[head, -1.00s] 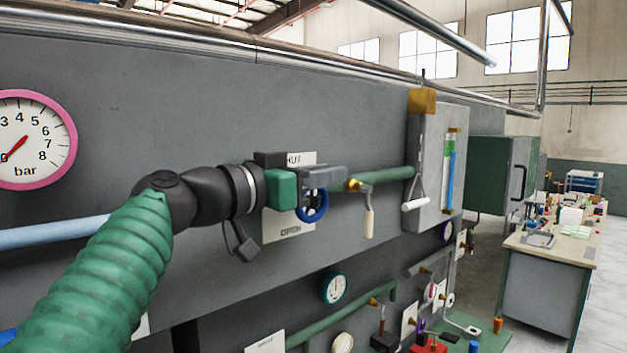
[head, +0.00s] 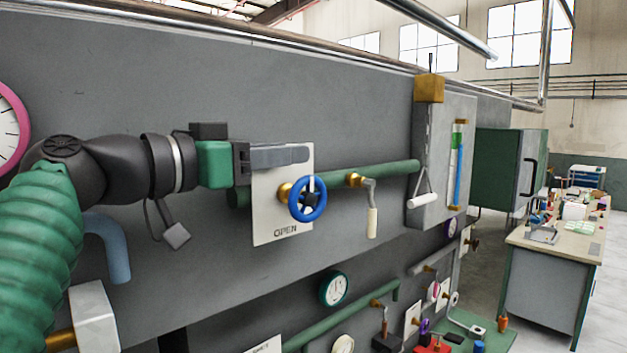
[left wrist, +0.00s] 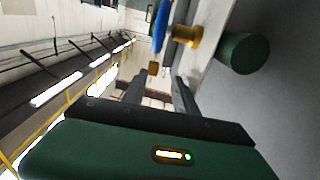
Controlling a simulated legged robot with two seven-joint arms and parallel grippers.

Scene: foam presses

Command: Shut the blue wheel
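The blue wheel (head: 322,206) is on a brass stem in front of a white plate (head: 268,212). The plate reads "OPEN" at its lower edge; its top is partly hidden by my gripper. A white mark shows near the wheel's top. My left gripper (head: 308,154) is above the wheel, its fingers pointing right and apart from the rim. In the left wrist view, the two dark fingers (left wrist: 160,88) stand apart with nothing between them. The wheel's blue rim (left wrist: 160,28) is beyond them at the top. My right gripper is not in view.
A green pipe (head: 394,171) with a brass valve and pale lever (head: 372,222) runs right of the wheel. A grey box with a sight tube (head: 455,165) and hanging T-handle (head: 423,200) stands beyond. Lower are a teal gauge (head: 334,288) and several small valves.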

